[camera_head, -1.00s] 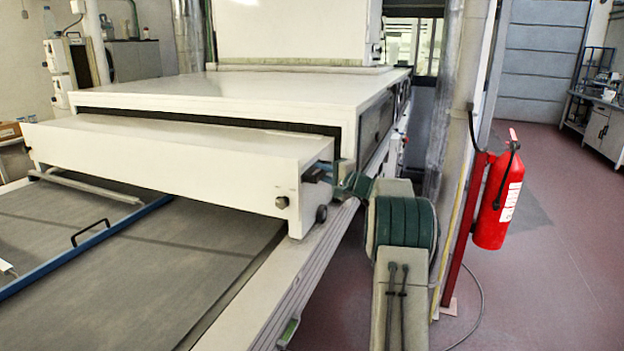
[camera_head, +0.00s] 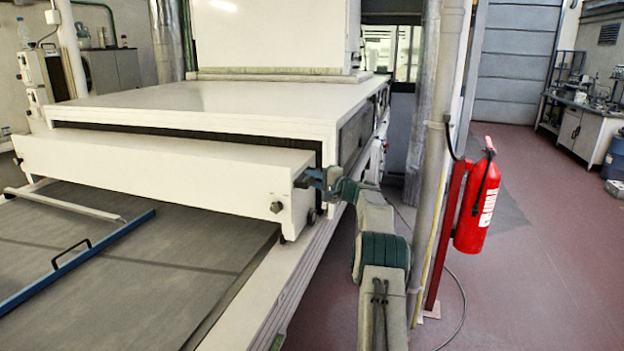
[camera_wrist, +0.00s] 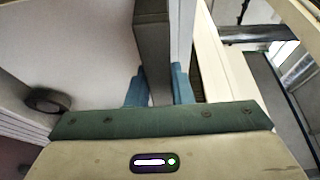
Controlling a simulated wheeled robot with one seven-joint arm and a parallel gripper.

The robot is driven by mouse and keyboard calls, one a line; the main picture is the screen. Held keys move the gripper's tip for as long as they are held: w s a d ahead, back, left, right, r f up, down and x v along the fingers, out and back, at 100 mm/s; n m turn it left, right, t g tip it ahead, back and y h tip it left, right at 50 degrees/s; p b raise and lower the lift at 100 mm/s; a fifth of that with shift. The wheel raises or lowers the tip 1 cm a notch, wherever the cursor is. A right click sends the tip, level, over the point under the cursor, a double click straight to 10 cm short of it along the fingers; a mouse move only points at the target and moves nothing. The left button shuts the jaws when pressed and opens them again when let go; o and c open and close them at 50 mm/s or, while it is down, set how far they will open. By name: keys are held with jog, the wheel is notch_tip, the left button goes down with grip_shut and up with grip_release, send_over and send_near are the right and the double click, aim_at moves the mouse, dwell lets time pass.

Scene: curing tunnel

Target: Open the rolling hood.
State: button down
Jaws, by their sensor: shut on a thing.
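The rolling hood (camera_head: 150,175) is a long, low white box in front of the tunnel's mouth, above the grey belt. It has a round knob (camera_head: 277,207) near its right end and a small dark wheel (camera_head: 311,216) low on that end. My gripper (camera_head: 314,178) is at the hood's right end, at a dark handle (camera_head: 302,182). In the wrist view, my gripper's blue fingers (camera_wrist: 159,88) are shut on the dark grey bar of this handle (camera_wrist: 151,45). The handle hides part of the finger contact.
The white tunnel body (camera_head: 220,98) stands behind the hood, with a dark opening between them. A blue bar with a handle (camera_head: 75,263) lies across the grey belt (camera_head: 160,275). A red fire extinguisher (camera_head: 477,205) and a pipe stand at right.

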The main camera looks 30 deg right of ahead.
jog(key=shift+d, duration=0.15)
jog(key=c, duration=1.5)
grip_release()
jog(key=shift+o, duration=1.1)
jog(key=shift+s+d, duration=0.1)
jog(key=shift+d, duration=0.05)
jog(key=shift+a, duration=0.3)
jog(key=b+v, duration=0.4)
jog(key=v, duration=1)
jog(key=shift+d, duration=0.1)
